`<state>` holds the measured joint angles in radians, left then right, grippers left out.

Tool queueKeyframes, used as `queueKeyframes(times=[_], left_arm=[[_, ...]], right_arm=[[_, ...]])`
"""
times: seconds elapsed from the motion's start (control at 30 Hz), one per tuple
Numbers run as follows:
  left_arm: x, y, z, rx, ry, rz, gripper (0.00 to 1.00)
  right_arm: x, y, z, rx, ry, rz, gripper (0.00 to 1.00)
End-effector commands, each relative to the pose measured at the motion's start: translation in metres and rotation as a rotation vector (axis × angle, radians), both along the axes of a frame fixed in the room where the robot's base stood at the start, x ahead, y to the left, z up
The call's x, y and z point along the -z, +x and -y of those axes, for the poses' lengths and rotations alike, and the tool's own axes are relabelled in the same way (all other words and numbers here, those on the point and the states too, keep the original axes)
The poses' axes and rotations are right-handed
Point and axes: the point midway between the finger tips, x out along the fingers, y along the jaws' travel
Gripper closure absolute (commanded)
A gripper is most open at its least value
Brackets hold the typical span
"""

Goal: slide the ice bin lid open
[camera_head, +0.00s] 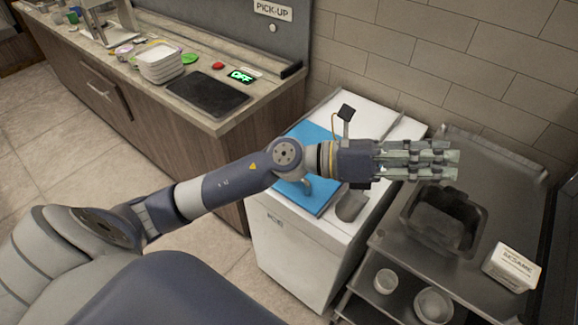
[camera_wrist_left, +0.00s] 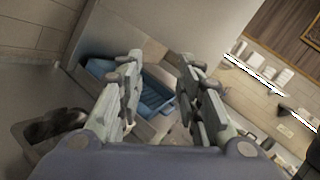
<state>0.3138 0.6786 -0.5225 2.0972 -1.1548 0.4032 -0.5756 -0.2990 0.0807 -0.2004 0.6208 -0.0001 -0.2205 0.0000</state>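The white ice bin (camera_head: 298,262) stands in the middle of the head view, with faint lettering on its front. A flat blue panel (camera_head: 300,195), which looks like its lid, lies on the left part of its top; my left arm covers part of it. My left gripper (camera_head: 455,164) is above and to the right of the bin, pointing right, and touches nothing that I can see. In the left wrist view its fingers (camera_wrist_left: 160,65) are spread and empty. A blue object (camera_wrist_left: 152,93) shows beyond them; I cannot tell what it is. My right gripper is not in view.
A grey scoop (camera_head: 351,205) lies on the bin's right side. To the right, a steel counter holds a dark recessed pan (camera_head: 443,222) and a white sesame box (camera_head: 512,267). Bowls (camera_head: 434,305) sit below. A wooden counter (camera_head: 170,140) runs along the left.

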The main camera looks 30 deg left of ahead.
Motion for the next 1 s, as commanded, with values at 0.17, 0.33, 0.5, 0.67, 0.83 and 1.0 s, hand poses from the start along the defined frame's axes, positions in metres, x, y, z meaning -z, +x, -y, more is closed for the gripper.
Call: queueKeyframes(times=[0.17,0.33,0.5,0.67,0.83,1.0], left_arm=[[0.075,-0.011,-0.02,0.214,0.621,0.303,0.67],[0.137,0.005,-0.116,0.381,1.201,0.42,0.67],[0.149,0.018,-0.227,0.489,1.625,0.376,0.67],[0.142,0.018,-0.287,0.539,1.82,0.305,0.67],[0.148,0.019,-0.301,0.555,1.866,0.279,0.67],[0.176,0.023,-0.3,0.558,1.861,0.278,0.67]], right_arm=[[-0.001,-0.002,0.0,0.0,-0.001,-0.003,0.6],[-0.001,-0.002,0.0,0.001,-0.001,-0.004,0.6],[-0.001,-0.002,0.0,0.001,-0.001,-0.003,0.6],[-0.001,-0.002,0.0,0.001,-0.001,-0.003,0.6],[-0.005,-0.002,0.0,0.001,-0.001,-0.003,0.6],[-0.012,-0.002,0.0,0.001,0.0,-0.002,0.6]])
